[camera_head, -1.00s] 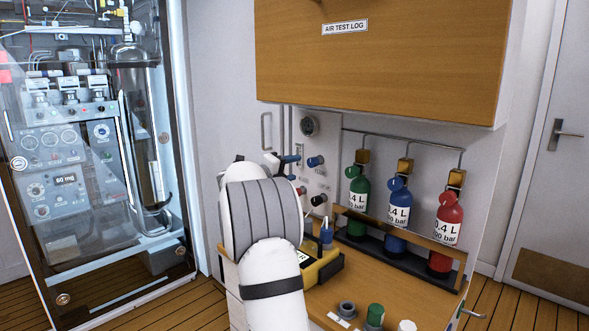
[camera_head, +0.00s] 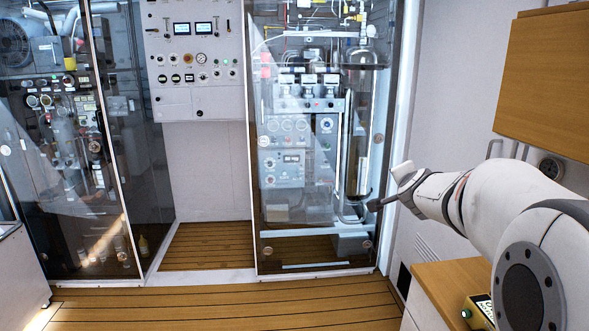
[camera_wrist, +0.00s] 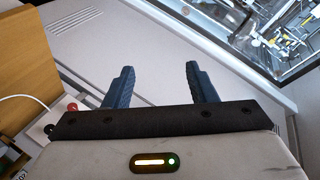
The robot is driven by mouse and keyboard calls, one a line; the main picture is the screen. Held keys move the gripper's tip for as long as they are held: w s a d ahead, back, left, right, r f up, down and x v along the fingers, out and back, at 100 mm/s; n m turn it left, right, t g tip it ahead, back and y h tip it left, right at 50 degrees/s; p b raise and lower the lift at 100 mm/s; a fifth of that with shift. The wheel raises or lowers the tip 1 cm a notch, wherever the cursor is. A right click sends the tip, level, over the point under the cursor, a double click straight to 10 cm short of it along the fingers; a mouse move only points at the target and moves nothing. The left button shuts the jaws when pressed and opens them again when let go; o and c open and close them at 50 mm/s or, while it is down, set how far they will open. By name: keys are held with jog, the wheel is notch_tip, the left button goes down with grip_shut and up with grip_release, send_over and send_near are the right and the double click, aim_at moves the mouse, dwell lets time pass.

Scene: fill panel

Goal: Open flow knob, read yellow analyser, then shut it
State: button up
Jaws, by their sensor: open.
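The yellow analyser (camera_head: 480,309) sits on the wooden bench at the lower right of the head view, partly cut off by my arm and its screen only partly showing. The flow knob cannot be made out in the head view, where my arm covers most of the panel. My gripper (camera_head: 374,205) is stretched out to the left of the bench, in front of the glass cabinet's right edge. In the wrist view my gripper (camera_wrist: 160,84) is open, its two blue fingers apart with nothing between them.
A glass-fronted cabinet (camera_head: 388,100) stands behind my gripper. A wooden wall cupboard (camera_head: 548,75) hangs above the bench (camera_head: 440,275). A round gauge (camera_head: 551,168) shows beyond my arm. The plank floor (camera_head: 220,305) in front is clear. A red knob (camera_wrist: 72,106) shows left in the wrist view.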

jog(key=s+a+f+n+g+y+p, duration=0.2)
jog(key=s+a+n+g+y+p, duration=0.15)
jog(key=s+a+n, duration=0.5)
jog(key=s+a+f+n+g+p, duration=0.2)
jog(key=s+f+n+g, duration=0.1)
jog(key=s, duration=0.9)
jog(key=s+a+f+n+g+p, duration=0.2)
jog(key=s+f+n+g, duration=0.1)
jog(key=s, duration=1)
jog(key=shift+f+g, duration=0.45)
jog(key=shift+g, duration=0.4)
jog(key=shift+a, duration=0.1)
jog(key=shift+c, duration=0.4)
